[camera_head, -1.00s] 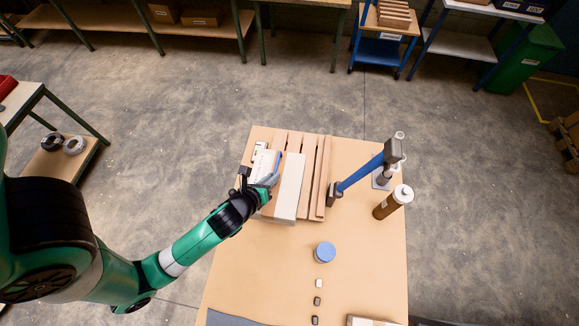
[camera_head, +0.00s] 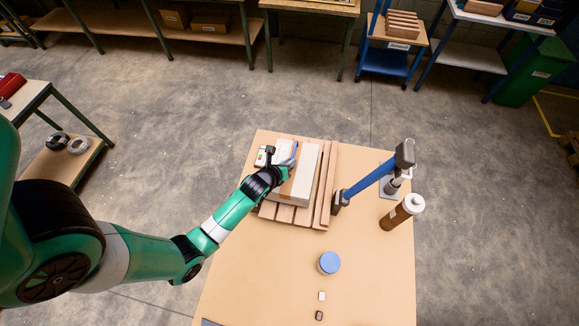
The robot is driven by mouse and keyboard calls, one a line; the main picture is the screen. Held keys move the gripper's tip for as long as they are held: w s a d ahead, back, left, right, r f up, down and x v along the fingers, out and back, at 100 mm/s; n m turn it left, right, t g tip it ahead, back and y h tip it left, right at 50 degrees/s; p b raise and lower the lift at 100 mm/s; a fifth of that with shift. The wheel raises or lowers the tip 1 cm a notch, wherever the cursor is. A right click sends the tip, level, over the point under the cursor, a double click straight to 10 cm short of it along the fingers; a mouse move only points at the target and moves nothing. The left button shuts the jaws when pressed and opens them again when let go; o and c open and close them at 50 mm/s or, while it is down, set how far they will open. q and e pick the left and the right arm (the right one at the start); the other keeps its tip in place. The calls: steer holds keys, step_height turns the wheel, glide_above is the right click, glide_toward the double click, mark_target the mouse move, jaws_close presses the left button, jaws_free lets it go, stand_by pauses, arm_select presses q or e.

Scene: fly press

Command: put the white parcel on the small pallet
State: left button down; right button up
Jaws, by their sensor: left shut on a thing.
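The white parcel (camera_head: 309,172) is a long pale box over the small pallet (camera_head: 284,213). The pallet is made of light wooden slats and lies on the far part of the table. My left gripper (camera_head: 287,172) reaches in from the left and is shut on the parcel at its left side. The fingertips are partly hidden by the wrist and the parcel. I cannot tell whether the parcel touches the slats or hangs just above them. My right gripper is not in view.
A blue bar with grey ends (camera_head: 365,182) stands close to the pallet's right side. A brown bottle with a white cap (camera_head: 402,211) is right of it. A round blue-topped container (camera_head: 329,262) and small blocks (camera_head: 321,296) lie nearer on the table (camera_head: 370,270).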

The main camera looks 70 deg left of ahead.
arm_select(q)
steer(key=f, duration=0.2)
steer(key=f+b, duration=0.1)
steer(key=shift+w+a+f, duration=0.15)
steer(key=shift+w+a, duration=0.05)
steer(key=shift+w, duration=0.05)
steer(key=c, duration=0.9)
jaws_free()
steer(key=shift+s+f, duration=0.1)
steer(key=shift+s+d+r, duration=0.25)
steer(key=shift+r, duration=0.15)
steer(key=p+v, duration=0.2)
steer(key=v, duration=0.9)
steer(key=shift+p, duration=0.35)
